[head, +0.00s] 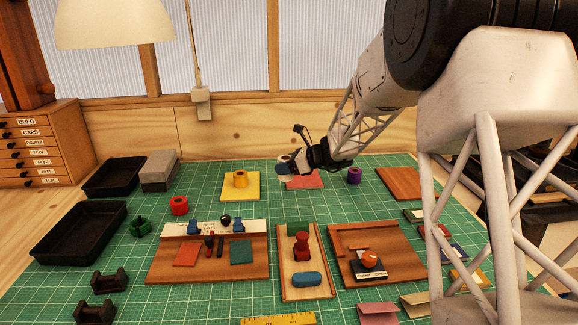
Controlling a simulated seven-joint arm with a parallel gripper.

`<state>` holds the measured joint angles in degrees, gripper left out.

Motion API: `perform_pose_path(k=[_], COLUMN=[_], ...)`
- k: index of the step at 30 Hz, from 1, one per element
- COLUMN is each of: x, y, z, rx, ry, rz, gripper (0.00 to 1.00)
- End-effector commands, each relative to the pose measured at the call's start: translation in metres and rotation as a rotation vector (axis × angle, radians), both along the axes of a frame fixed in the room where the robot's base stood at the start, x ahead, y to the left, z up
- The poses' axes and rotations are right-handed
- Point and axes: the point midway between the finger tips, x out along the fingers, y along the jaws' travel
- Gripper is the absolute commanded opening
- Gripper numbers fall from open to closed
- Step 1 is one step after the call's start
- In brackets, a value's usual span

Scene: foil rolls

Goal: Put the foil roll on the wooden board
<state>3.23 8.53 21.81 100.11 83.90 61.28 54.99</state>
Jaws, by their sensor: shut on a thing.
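My gripper (288,166) is over the back middle of the green mat, at the left edge of the pink pad. It is shut on a small pale roll (283,158), which I take to be a foil roll; the fingers hide most of it. A plain reddish-brown wooden board (402,183) lies bare at the back right, well to the right of my gripper. A purple roll (354,175) stands between them. A gold roll (240,179) stands on a yellow pad (228,194). A red roll (179,205) stands further left.
The pink pad (307,183) lies beneath and right of my gripper. Several wooden trays with small tools fill the front middle, including one tray (412,262) at right. Black trays (78,228) stand at left. The green mat (330,208) is clear behind the wooden trays.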

Motion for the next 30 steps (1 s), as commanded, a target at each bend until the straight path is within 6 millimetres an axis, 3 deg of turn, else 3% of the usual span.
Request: perform_pose_path(k=[10,16,23,30], x=[0.001,0.003,0.005,0.004], y=[-0.005,-0.027,-0.08,-0.15], z=[0.0,-0.001,-0.005,-0.011], rx=[0.0,0.001,0.002,0.004], ry=[0.0,-0.002,-0.005,-0.008], rz=[-0.009,-0.048,-0.144,-0.273], gripper=[0.24,0.24,0.24,0.24])
